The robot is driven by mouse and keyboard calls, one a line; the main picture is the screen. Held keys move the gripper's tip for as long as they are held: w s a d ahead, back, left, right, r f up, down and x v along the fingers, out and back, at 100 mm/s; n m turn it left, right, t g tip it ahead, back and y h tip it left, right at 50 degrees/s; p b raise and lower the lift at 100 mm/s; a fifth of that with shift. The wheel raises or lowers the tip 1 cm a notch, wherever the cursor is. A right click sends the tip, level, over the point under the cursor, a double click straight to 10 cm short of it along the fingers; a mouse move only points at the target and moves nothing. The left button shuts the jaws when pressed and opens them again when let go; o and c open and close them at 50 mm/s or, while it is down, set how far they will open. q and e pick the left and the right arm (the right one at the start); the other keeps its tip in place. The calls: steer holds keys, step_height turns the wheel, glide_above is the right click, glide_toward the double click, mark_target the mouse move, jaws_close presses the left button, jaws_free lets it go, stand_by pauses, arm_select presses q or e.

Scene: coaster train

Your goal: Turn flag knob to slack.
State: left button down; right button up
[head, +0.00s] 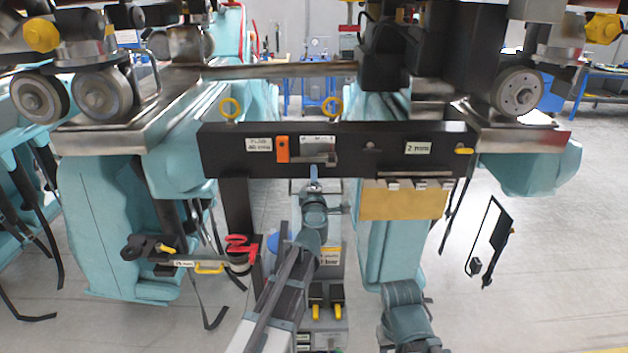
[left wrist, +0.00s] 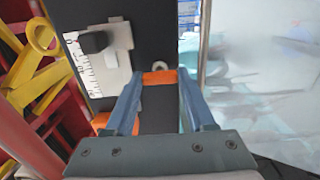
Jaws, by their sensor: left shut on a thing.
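A black crossbar (head: 345,138) carries labels, an orange block (head: 282,149) and a light gauge plate with a dark lever (head: 318,158). My left gripper (head: 314,176) reaches up to the bar's lower edge, just below the gauge plate. In the left wrist view, its two blue fingers (left wrist: 158,85) are shut on a small orange piece (left wrist: 158,77), which I take for the flag knob. A scale plate (left wrist: 98,57) with a black knob (left wrist: 95,42) lies left of the fingers. Any marking for slack is not readable.
A yellow knob (head: 464,151) and a "2 mm" label (head: 418,148) are on the bar's right. A brass-coloured plate (head: 403,203) hangs below. A side bracket with a red clamp (head: 240,245) stands at lower left. Teal frames with wheels flank the bar.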

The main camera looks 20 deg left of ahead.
stand_by(0.4)
arm_select(q)
steer(key=shift+c, duration=1.2)
jaws_free()
